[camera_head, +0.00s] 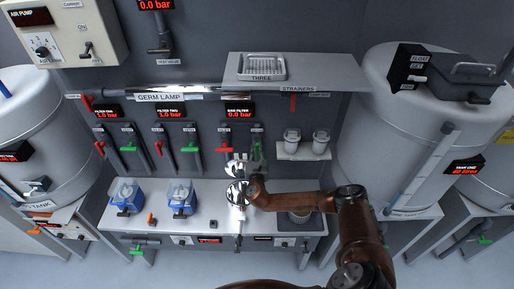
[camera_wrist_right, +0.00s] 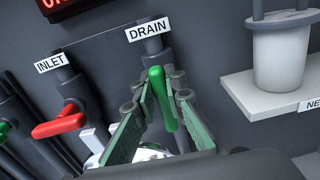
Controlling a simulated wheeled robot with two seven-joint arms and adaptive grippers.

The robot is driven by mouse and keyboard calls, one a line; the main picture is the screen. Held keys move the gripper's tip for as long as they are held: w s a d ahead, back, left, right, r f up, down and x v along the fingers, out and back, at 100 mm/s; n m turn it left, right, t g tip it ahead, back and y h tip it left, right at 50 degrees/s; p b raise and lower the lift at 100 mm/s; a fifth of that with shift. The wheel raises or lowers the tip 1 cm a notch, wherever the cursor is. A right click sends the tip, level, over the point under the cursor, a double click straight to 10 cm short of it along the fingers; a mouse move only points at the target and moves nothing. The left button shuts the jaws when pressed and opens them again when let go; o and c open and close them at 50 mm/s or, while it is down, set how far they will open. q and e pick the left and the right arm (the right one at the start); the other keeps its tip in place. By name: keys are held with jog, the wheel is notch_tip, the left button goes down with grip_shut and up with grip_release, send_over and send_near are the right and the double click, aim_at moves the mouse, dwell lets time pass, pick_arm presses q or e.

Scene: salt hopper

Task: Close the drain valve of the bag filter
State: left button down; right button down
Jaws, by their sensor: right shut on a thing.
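The drain valve handle (camera_wrist_right: 157,92) of the bag filter is green and sits under the DRAIN label (camera_wrist_right: 148,30) in the right wrist view. It points roughly along its pipe. My right gripper (camera_wrist_right: 161,112) has its green-padded fingers on both sides of the handle and is shut on it. In the head view my right gripper (camera_head: 256,158) is at the right-hand valve below the bag filter display (camera_head: 238,112), and the handle is mostly hidden there. My left gripper is not in view.
The red inlet handle (camera_wrist_right: 60,126) lies crosswise close to the left of my right gripper. A small shelf (camera_head: 302,153) with two white strainer cups stands to the right. Other valve handles are further left. The bench (camera_head: 205,222) bears two blue devices at left.

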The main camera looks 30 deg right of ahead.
jog(key=shift+f, duration=0.1)
jog(key=m+b, duration=0.4)
jog(key=m, duration=0.2)
jog(key=d+f+m+b, duration=0.1)
jog(key=m+b, duration=0.3)
jog(key=m, duration=0.1)
jog(key=s+f+m+b, duration=0.1)
jog(key=m+b, duration=0.3)
jog(key=m, duration=0.2)
jog(key=shift+s+d+f+m, duration=0.1)
jog(key=shift+d+f+m, duration=0.05)
jog(key=shift+d+m, duration=0.2)
jog(key=shift+b, duration=0.3)
jog(key=c, duration=2)
grip_release()
jog(key=shift+o, duration=0.2)
